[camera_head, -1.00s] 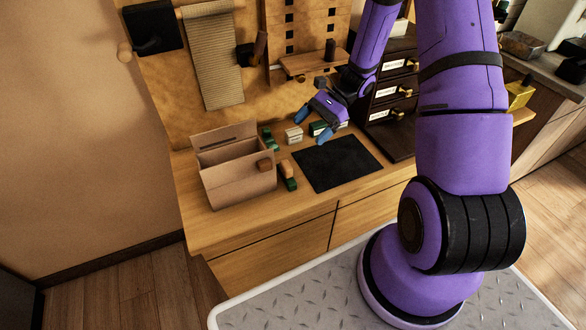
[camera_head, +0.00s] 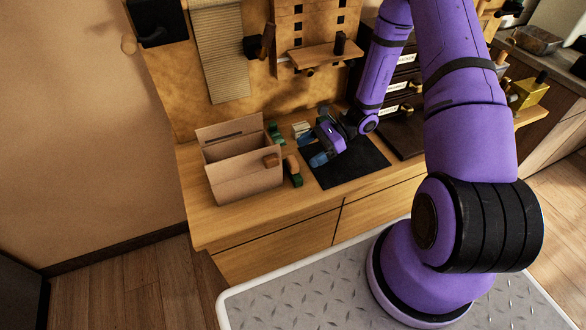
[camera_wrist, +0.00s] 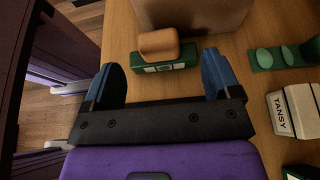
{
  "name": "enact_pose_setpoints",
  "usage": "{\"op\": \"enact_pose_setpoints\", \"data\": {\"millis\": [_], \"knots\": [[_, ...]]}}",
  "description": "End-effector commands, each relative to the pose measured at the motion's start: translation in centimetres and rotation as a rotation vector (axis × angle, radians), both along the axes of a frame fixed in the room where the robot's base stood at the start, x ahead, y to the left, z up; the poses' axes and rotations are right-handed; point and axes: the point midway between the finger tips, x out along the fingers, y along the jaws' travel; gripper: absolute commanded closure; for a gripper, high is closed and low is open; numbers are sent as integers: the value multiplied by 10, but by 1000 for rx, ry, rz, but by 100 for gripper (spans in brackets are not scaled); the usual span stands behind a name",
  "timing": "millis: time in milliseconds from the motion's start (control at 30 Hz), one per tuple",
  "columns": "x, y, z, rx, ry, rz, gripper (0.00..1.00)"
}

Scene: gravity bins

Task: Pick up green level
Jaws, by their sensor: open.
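A green block with pale windows, which looks like the green level (camera_wrist: 165,61), lies on the bench before the cardboard box in the wrist view. A rounded tan wooden piece sits on or against it; I cannot tell which. In the head view the green block (camera_head: 297,180) is right of the box, with the tan piece (camera_head: 291,164) at its far end. My gripper (camera_head: 318,158) is open and empty over the left part of the dark mat, right of the block. In the wrist view its blue fingers (camera_wrist: 163,66) spread to either side of the block, apparently short of it.
The open cardboard box (camera_head: 245,184) stands left of the block. Another green piece with round pads (camera_wrist: 284,55) and a pale block marked TANSY (camera_wrist: 291,110) lie nearby. The dark mat (camera_head: 350,172) is otherwise bare. A drawer cabinet (camera_head: 405,125) stands at right.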

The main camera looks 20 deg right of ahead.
Motion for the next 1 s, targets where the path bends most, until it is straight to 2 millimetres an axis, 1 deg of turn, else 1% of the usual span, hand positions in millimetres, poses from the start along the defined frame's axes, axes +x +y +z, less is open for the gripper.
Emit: {"op": "enact_pose_setpoints", "data": {"millis": [300, 400, 667, 700, 767, 800, 867, 900, 1000], "knots": [[-3, 35, -18, 1, 0, 3, 17], [-2, 43, -22, -1, 0, 2, 17], [-2, 46, -23, -1, -1, 0, 17], [-2, 46, -23, -1, -1, 1, 19], [-2, 46, -23, -1, -1, 1, 33], [-2, 46, -23, -1, -1, 0, 42], [-2, 46, -23, -1, -1, 1, 56], [-2, 46, -23, -1, -1, 1, 65], [-2, 46, -23, -1, -1, 0, 87]]}}
